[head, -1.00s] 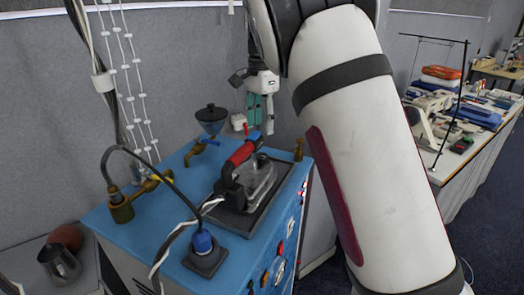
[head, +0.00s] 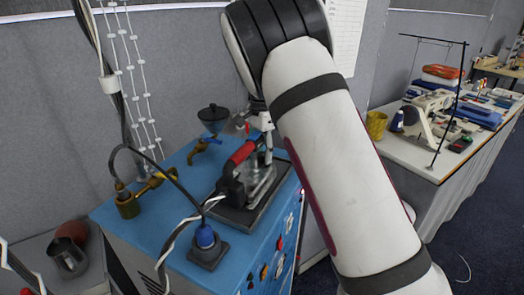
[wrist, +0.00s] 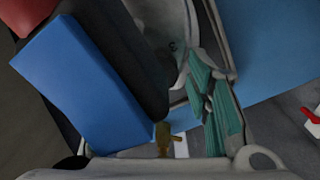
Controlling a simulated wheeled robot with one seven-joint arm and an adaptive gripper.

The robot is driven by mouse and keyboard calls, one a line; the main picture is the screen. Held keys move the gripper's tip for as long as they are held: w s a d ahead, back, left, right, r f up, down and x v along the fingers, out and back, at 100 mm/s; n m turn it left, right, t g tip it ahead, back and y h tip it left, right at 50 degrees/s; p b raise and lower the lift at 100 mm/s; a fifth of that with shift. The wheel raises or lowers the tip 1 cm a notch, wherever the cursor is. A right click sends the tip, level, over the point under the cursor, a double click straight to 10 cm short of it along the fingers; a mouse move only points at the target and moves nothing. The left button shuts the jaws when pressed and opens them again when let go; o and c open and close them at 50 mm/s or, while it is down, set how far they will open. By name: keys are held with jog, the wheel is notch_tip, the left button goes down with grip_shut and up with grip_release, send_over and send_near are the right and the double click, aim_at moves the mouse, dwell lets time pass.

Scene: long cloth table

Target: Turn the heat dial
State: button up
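The blue machine's front panel carries several small round controls (head: 279,242). They are too small to tell which is the heat dial, and no marked dial shows clearly in either view. An iron with a red and black handle (head: 242,153) rests on a dark plate on the blue top. My gripper (head: 267,146) points down just behind the iron, partly hidden by it. In the wrist view its teal finger pads (wrist: 213,98) are close together beside the iron's grey body (wrist: 175,40). I cannot tell whether they touch it or are shut.
A dark funnel (head: 213,117) and brass fittings (head: 128,203) stand on the blue top (head: 170,222). A blue plug (head: 205,238) with a cable is near the front. A cluttered white table (head: 415,158) stands at right. A grey partition is close behind.

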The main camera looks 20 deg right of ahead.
grip_shut()
jog(key=n+b, duration=0.1)
jog(key=n, duration=0.1)
jog(key=shift+n, duration=0.3)
jog(key=shift+n+b, duration=0.6)
jog(key=shift+n, duration=1.1)
jog(key=shift+o, duration=1.7)
grip_release()
